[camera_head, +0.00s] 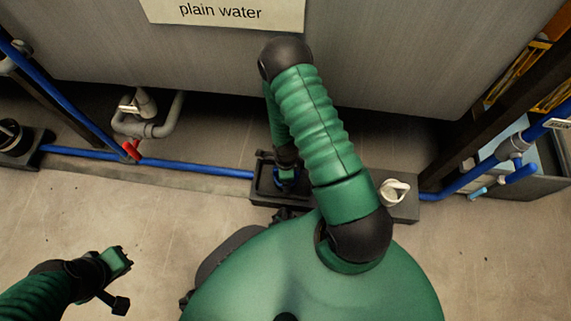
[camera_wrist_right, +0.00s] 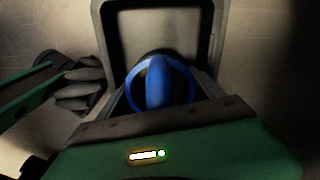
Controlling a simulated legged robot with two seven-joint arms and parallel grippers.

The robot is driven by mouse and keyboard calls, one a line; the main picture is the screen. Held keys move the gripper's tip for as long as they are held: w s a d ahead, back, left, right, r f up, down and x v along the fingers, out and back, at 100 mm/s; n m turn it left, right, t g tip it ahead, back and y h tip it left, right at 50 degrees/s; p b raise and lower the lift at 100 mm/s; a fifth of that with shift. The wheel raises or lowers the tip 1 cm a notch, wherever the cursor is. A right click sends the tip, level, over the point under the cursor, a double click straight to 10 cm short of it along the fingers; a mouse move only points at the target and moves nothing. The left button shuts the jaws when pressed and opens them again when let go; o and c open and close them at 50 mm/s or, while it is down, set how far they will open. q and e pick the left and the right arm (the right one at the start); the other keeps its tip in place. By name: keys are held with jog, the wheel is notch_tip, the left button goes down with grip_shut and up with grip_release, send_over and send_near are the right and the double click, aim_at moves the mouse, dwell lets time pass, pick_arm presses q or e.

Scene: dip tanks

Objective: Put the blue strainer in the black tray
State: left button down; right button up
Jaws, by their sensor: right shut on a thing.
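The blue strainer (camera_wrist_right: 157,83), a round ring with a bar handle, is between the fingers of my right gripper (camera_wrist_right: 159,98), which is shut on it. In the head view a small part of the blue strainer (camera_head: 287,175) shows below my right arm, against the black tray (camera_head: 257,182). In the wrist view the strainer overlaps the near end of the tray (camera_wrist_right: 213,25). I cannot tell whether it touches the tray floor. My left gripper (camera_head: 119,282) is empty and open, low at the left, far from the tray.
A white strainer-like part (camera_head: 393,190) sits on a dark block right of my arm. A grey tank (camera_head: 400,70) labelled plain water stands behind. A blue pipe (camera_head: 190,167) runs along the floor, with a red-handled valve (camera_head: 132,150) at left.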

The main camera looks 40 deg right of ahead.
jog(key=shift+f, duration=0.1)
jog(key=o, duration=1.3)
jog(key=shift+c, duration=0.2)
notch_tip(320, 180, up, 12)
jog(key=p, duration=0.8)
jog(key=shift+p, duration=0.3)
jog(key=shift+r, duration=0.2)
